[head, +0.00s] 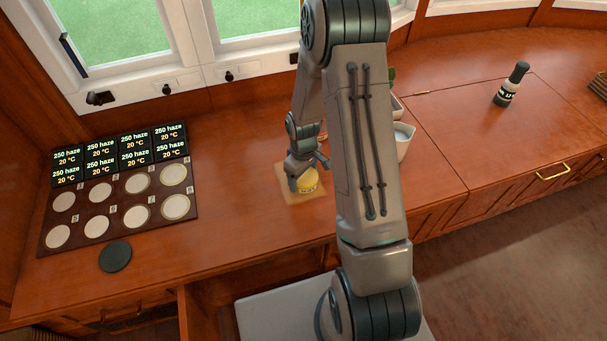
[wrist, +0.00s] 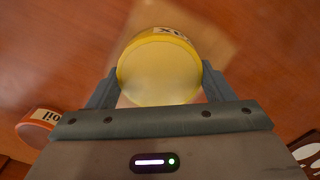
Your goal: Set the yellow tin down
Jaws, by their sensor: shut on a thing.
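The yellow tin (head: 308,182) is at the pale square mat (head: 284,171) on the wooden counter, and it also shows in the wrist view (wrist: 160,75) with its pale round lid facing the camera. My gripper (wrist: 158,88) is shut on the tin, with one finger on each side of it. In the head view my gripper (head: 304,180) is over the mat. Part of the mat (wrist: 205,25) shows behind the tin in the wrist view. I cannot tell whether the tin's base touches the mat.
An orange-red tin marked "oil" (wrist: 38,124) stands nearby. At left lies a dark board with pale discs (head: 100,190) and displays; a dark round disc (head: 115,256) is in front. A white container (head: 403,141) is right of my arm, a dark bottle (head: 511,86) farther right.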

